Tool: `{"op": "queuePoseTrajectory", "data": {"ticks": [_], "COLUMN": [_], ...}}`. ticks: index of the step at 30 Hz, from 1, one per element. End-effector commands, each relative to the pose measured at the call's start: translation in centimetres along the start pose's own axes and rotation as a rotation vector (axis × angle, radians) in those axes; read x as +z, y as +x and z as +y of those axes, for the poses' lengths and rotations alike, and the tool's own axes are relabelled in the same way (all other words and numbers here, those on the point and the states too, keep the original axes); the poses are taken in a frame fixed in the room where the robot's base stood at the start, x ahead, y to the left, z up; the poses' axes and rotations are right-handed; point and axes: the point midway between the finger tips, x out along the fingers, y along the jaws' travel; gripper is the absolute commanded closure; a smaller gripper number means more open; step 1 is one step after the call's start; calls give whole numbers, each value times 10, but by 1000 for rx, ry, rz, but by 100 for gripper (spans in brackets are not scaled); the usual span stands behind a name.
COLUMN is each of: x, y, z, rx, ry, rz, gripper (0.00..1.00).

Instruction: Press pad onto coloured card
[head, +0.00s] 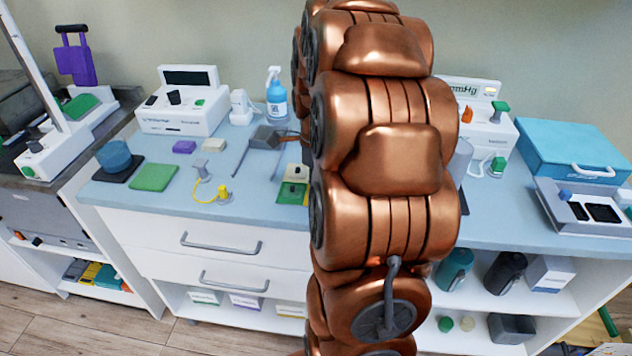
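A flat green card (154,177) lies on the left of the pale blue counter. Another card (292,193), green and partly hidden by my arm, lies near the counter's middle, with a cream block at its far side. I cannot tell which is the task's pad.
A blue cylinder on a dark base (117,158), a purple block (184,147) and a grey block (214,145) stand nearby. A white device (182,115) and a spray bottle (276,98) stand behind. A blue case (570,150) is at right. My arm blocks the middle.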

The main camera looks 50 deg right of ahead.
Motion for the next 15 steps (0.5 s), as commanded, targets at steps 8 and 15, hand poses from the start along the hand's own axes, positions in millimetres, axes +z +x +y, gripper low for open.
{"op": "queuePoseTrajectory", "data": {"ticks": [8,15], "x": [0,0], "y": [4,7], "z": [0,0], "rx": [0,0], "ry": [0,0], "rz": [0,0], "gripper": [100,100]}}
